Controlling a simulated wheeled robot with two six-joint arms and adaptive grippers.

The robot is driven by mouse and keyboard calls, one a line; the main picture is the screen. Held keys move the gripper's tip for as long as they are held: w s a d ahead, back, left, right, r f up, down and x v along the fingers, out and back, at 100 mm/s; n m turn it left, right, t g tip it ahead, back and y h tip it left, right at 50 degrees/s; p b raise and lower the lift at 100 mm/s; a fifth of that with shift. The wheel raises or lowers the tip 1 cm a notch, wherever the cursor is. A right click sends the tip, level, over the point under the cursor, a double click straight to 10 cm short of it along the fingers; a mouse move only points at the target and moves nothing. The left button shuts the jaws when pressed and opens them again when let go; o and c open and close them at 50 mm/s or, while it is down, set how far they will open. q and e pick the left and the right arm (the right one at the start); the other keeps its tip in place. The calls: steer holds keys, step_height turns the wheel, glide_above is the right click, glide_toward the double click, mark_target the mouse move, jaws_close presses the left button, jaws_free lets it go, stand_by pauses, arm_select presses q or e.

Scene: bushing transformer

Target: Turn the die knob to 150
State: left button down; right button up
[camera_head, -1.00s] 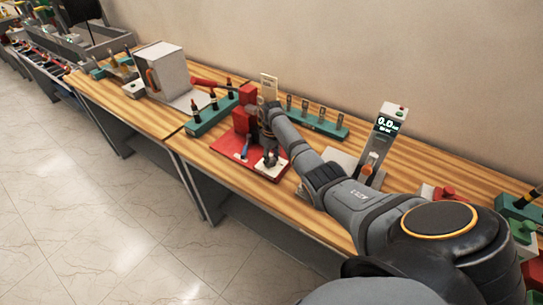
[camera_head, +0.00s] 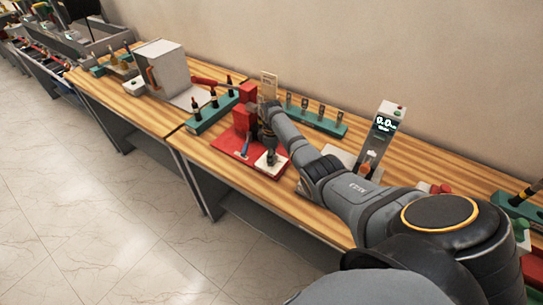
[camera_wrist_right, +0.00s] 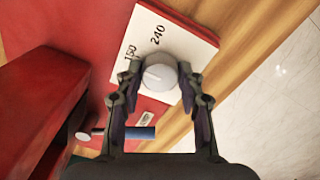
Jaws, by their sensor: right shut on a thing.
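The die knob (camera_wrist_right: 160,72) is a small grey-white round knob on a white plate (camera_wrist_right: 190,35) printed with 150 and 240. The 150 stands to the knob's left and the 240 above it in the right wrist view. A faint mark shows on the knob, but its exact setting is hard to tell. My right gripper (camera_wrist_right: 158,80) is shut on the knob, with one finger on each side. In the head view my right gripper (camera_head: 269,158) points down over the white plate and hides the knob. My left gripper is not in view.
The plate sits on a red base (camera_head: 225,143) with a red upright block (camera_wrist_right: 40,115) close beside my gripper. A blue-handled lever (camera_wrist_right: 140,133) lies near the fingers. A green rack (camera_head: 318,121) stands behind, and a display box (camera_head: 385,122) stands to the right.

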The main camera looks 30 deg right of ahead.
steer(key=shift+w+r, duration=0.15)
steer(key=o, duration=1.2)
steer(key=shift+c, duration=0.2)
step_height(320, 180, up, 12)
